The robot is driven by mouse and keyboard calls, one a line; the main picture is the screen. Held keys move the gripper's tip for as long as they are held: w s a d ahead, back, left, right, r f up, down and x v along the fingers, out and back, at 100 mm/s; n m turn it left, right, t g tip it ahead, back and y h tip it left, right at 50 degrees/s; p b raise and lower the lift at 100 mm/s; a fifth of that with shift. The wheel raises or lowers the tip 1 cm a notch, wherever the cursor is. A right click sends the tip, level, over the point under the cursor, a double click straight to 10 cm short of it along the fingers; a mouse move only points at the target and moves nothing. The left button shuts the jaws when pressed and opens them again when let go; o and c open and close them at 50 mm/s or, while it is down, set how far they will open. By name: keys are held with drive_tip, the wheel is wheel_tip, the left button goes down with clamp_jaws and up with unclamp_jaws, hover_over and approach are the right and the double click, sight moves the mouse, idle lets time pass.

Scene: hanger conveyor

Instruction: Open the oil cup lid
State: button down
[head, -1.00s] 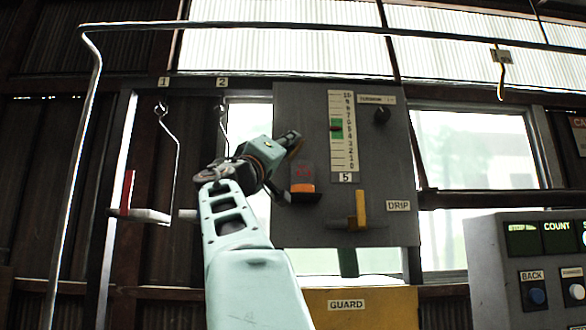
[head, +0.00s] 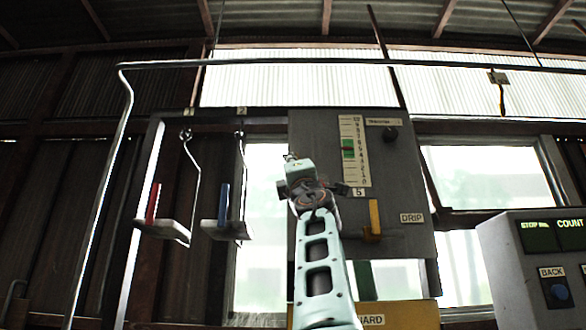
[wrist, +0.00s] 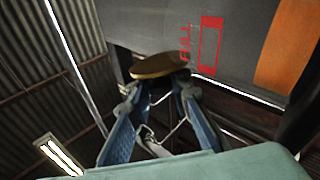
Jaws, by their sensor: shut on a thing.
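In the wrist view a flat brown-gold disc, which looks like the oil cup lid (wrist: 160,66), sits at the tips of my gripper (wrist: 158,82). The fingers are closed in on it, though the exact contact is hard to see. I cannot tell whether the lid still touches the cup rim. In the head view my gripper (head: 291,158) is in front of the grey panel and my arm hides the cup.
The grey panel (head: 310,220) carries a numbered scale (head: 353,150), a yellow lever (head: 374,217) and a DRIP label (head: 412,218). Hangers with a red piece (head: 153,202) and a blue piece (head: 224,204) hang at left. A control box (head: 500,260) stands at right.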

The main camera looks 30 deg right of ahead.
drive_tip(key=shift+a+f+n+t+y, duration=0.1)
drive_tip(key=shift+n+t+y, duration=0.05)
drive_tip(key=shift+n+y, duration=0.8)
drive_tip(key=shift+f+n+t+y, duration=0.1)
drive_tip(key=shift+n+t+y, duration=0.05)
drive_tip(key=shift+n+y, duration=0.75)
drive_tip(key=shift+n, duration=0.25)
drive_tip(key=c, duration=1.8)
unclamp_jaws()
drive_tip(key=shift+w, duration=0.1)
drive_tip(key=shift+o, duration=0.2)
drive_tip(key=shift+f, duration=0.1)
drive_tip(key=shift+s+f, duration=0.25)
drive_tip(key=shift+s, duration=0.45)
drive_tip(key=v, duration=0.6)
drive_tip(key=shift+a+f, duration=0.2)
drive_tip(key=shift+w, duration=0.1)
